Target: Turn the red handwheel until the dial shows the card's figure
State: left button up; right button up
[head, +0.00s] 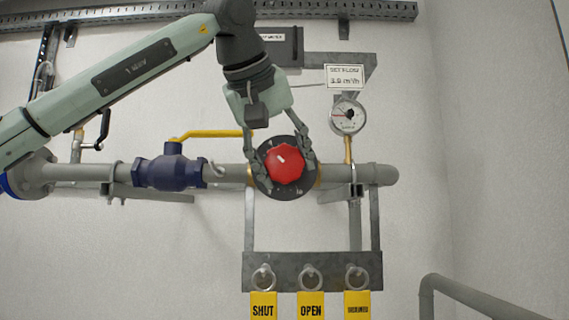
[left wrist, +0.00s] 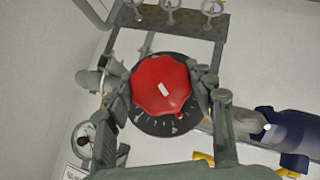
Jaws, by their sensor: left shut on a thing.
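The red handwheel (head: 285,163) sits on a dark round scale plate (head: 263,184) on the grey pipe, with a white mark on its face. My left gripper (head: 283,160) reaches down from above and is shut on the handwheel, one finger on each side. In the left wrist view the handwheel (left wrist: 161,86) shows between the fingers, with the scale plate's white ticks below it. The dial (head: 347,116) is a round white gauge right of the wheel, with a red needle; its figures are too small to read. The card (head: 345,76) above it seems to read 3.0 m³/h. My right gripper is not in view.
A blue valve (head: 173,169) with a yellow lever (head: 211,133) is on the pipe left of the wheel. Below, a grey bracket (head: 312,270) carries yellow tags, two reading SHUT (head: 263,306) and OPEN (head: 311,306). A grey rail (head: 470,292) stands at lower right.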

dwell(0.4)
pick_arm(q)
jog(key=o, duration=1.2)
jog(key=shift+c, duration=0.2)
jog(key=v, duration=1.2)
jog(key=shift+d, duration=0.15)
jog(key=x, duration=1.2)
